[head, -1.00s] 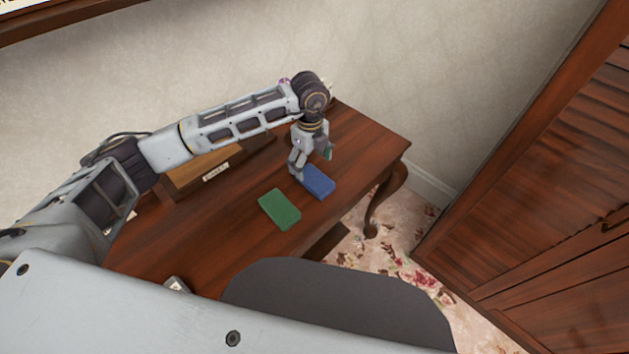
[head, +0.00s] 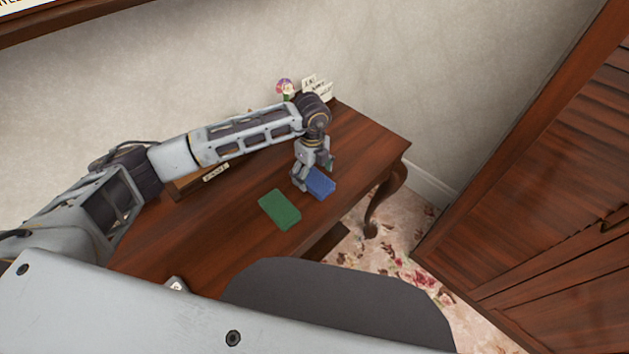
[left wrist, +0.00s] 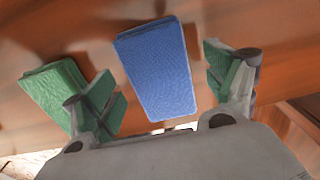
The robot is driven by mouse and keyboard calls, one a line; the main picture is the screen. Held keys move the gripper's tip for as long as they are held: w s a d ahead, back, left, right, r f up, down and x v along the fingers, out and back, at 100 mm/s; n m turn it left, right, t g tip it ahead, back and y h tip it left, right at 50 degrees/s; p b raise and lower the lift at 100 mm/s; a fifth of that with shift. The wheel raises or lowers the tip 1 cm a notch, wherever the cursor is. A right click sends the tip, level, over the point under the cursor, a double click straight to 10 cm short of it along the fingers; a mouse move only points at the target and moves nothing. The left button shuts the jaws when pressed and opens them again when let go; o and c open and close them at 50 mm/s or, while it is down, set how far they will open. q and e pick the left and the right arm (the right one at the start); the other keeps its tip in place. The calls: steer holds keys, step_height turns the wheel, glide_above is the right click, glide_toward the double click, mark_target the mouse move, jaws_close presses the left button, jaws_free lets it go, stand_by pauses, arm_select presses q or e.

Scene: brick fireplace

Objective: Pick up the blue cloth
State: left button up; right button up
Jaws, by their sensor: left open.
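The blue cloth (head: 321,184) is a flat folded rectangle on the dark wooden table (head: 235,235), near its right end. My left gripper (head: 314,177) is open and points down at the cloth, partly covering its upper edge in the head view. In the left wrist view the blue cloth (left wrist: 157,68) lies between the two spread green-padded fingers (left wrist: 163,90), with a gap on each side. I cannot tell the exact height of the fingers above the table. My right gripper is not in view.
A green cloth (head: 280,209) lies just left of the blue one; it also shows in the left wrist view (left wrist: 45,95), beside a finger. A flower (head: 285,88) and white cards (head: 317,88) stand at the table's back. A slatted wooden panel (head: 540,200) stands at right.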

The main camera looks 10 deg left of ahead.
mark_target(313, 176)
arm_select(q)
steer(key=shift+f, duration=0.9)
steer(key=c, duration=1.1)
steer(key=shift+r, duration=5.05)
